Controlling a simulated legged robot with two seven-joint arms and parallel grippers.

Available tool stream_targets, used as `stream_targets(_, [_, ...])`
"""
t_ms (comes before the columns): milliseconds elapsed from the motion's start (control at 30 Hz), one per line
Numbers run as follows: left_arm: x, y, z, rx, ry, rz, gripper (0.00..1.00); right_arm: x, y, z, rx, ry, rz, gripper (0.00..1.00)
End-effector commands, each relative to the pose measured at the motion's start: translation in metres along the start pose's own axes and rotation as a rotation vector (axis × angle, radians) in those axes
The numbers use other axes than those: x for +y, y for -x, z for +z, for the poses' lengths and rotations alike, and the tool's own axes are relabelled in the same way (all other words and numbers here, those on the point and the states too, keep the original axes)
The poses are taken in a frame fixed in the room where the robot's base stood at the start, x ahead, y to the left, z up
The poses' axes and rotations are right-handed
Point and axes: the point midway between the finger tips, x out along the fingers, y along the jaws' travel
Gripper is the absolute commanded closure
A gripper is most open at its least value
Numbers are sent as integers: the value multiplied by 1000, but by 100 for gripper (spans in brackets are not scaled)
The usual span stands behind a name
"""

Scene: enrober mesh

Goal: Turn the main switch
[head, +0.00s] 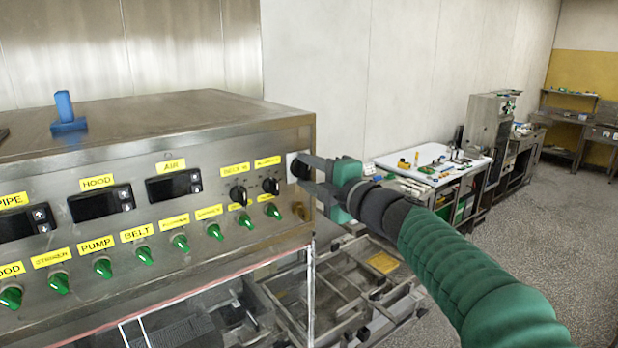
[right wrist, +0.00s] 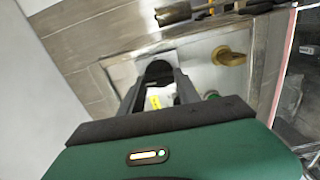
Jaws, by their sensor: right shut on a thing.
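The main switch appears to be the dark knob on a pale plate (head: 291,158) at the right end of the metal control panel (head: 150,230). My right gripper (head: 306,172) reaches it from the right, with its fingers around the knob. In the right wrist view the dark rounded knob (right wrist: 158,70) sits between the fingers of my right gripper (right wrist: 157,88). The gripper is shut on it. The fingers hide most of the knob, so its turn angle cannot be read. My left gripper is not in view.
Two black knobs (head: 254,190) and a row of green switches (head: 145,256) sit left of the gripper. A brass knob (head: 301,211) is just below; it also shows in the right wrist view (right wrist: 228,56). A blue piece (head: 67,112) stands on top of the cabinet.

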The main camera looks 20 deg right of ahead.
Motion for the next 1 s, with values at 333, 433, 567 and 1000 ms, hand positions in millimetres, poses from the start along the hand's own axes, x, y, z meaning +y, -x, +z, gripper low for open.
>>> stream_targets(333, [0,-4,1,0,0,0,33,-7,-1,0,2,55,-12,100])
stream_targets(433, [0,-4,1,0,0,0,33,-7,-1,0,2,56,-12,100])
stream_targets(567, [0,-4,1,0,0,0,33,-8,-1,0,3,55,-12,100])
stream_targets(1000, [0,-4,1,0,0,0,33,-4,0,0,2,55,-6,40])
